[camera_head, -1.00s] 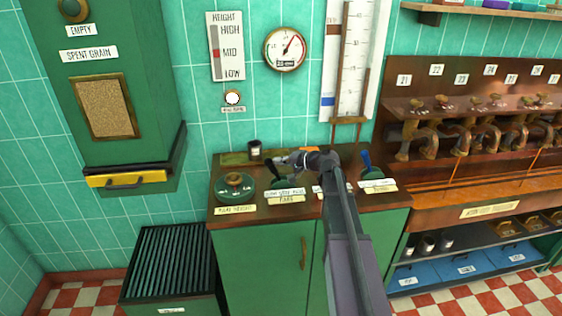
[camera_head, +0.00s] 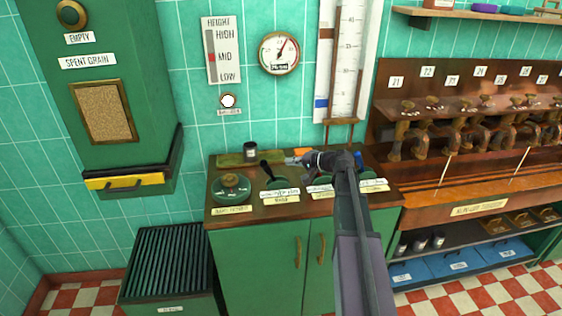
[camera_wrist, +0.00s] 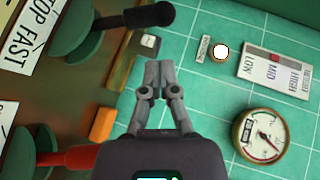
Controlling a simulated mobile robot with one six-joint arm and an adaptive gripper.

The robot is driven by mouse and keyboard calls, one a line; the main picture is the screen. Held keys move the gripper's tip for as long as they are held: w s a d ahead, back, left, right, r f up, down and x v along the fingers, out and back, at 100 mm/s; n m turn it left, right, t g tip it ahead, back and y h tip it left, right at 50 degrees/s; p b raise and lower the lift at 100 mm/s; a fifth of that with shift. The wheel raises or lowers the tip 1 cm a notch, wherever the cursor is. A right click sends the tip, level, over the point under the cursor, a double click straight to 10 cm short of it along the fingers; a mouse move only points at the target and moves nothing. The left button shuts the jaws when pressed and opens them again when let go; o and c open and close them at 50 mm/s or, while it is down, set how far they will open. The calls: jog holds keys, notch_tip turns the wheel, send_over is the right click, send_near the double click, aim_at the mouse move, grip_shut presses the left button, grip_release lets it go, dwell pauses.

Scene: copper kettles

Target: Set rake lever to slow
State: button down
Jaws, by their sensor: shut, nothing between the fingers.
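The rake lever (camera_head: 264,168) has a black handle on a green round base, above a white scale plate (camera_head: 279,192) and a tan label. Its handle leans up and to the left in the head view. In the wrist view the black lever (camera_wrist: 150,16) is at the top, beside a scale plate (camera_wrist: 27,35) reading STOP and FAST; no SLOW mark is legible there. My gripper (camera_head: 288,160) is shut and empty, to the right of the black handle and apart from it. In the wrist view, my gripper's fingertips (camera_wrist: 161,68) are together, in front of the tiled wall.
A green knob (camera_head: 232,186) stands left of the lever. A red-handled lever (camera_wrist: 78,156) stands on the other side; my arm hides it in the head view.

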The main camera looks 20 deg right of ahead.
jog(key=shift+p+v, duration=0.3)
jog(key=shift+v, duration=1.15)
jog(key=shift+r, duration=0.1)
jog(key=s+a+f+n+g+h+p, duration=0.1)
jog(key=s+a+f+n+g+h, duration=0.1)
jog(key=s+a+f+g, duration=0.3)
jog(key=s+a+f+n+g+h+p, duration=0.1)
jog(key=s+a+f+n+g+h, duration=0.1)
jog(key=s+a, duration=0.5)
jog(key=s+a+f+n+g+h+p, duration=0.1)
jog(key=s+a+f+n+g+h, duration=0.1)
jog(key=s+h, duration=0.4)
jog(key=s+g, duration=0.1)
jog(key=s, duration=0.4)
jog(key=shift+s+a+f+h+p, duration=0.25)
jog(key=shift+a+f+h+p, duration=0.05)
jog(key=shift+a, duration=0.1)
